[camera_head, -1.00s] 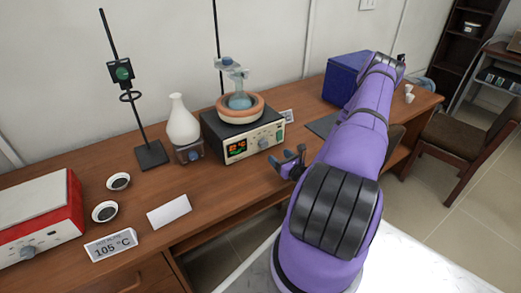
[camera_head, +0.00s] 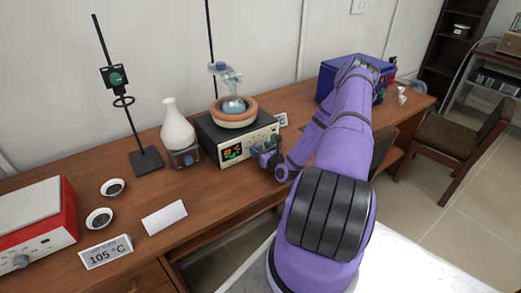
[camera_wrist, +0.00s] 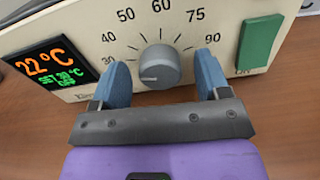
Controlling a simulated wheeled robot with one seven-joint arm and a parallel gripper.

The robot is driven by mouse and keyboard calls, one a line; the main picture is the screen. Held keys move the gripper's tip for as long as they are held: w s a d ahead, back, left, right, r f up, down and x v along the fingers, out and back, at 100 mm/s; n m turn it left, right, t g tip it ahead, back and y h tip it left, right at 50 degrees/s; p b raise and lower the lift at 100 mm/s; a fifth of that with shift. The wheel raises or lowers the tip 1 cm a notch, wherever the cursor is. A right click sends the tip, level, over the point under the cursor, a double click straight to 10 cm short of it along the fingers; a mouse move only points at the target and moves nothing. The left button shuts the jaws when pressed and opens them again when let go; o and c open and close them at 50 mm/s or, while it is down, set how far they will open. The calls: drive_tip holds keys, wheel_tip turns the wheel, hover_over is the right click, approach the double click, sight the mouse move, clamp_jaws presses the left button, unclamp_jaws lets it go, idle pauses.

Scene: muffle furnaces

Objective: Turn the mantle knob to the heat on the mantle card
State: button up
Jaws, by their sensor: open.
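The heating mantle (camera_head: 232,152) stands on the bench, a dark box with a cream front panel and an orange-brown ring holding a flask (camera_head: 234,104). In the wrist view its grey knob (camera_wrist: 159,66) sits between the blue fingertips of my gripper (camera_wrist: 163,85), which is open, with a gap on both sides. The dial marks read 30 to 90, and the knob's pointer faces left, below the 30. The display (camera_wrist: 50,65) reads 22°C, with smaller green text partly readable. The mantle card (camera_head: 281,120) stands behind the mantle's right side, mostly hidden, its number unreadable.
A green switch (camera_wrist: 260,40) is right of the dial. A white flask on a small unit (camera_head: 178,128) stands close left of the mantle. A 105 °C card (camera_head: 106,252) and a red hot plate (camera_head: 38,225) are further left. A blue box (camera_head: 345,78) is behind my arm.

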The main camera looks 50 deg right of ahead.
drive_tip(key=c, duration=0.9)
drive_tip(key=shift+m, duration=0.4)
drive_tip(key=m, duration=0.4)
drive_tip(key=shift+d, duration=0.1)
drive_tip(key=m, duration=0.4)
drive_tip(key=shift+f+m, duration=0.1)
drive_tip(key=shift+m, duration=0.2)
drive_tip(key=m, duration=0.4)
drive_tip(key=shift+d, duration=0.1)
drive_tip(key=shift+f+m, duration=0.15)
drive_tip(key=shift+m, duration=2.05)
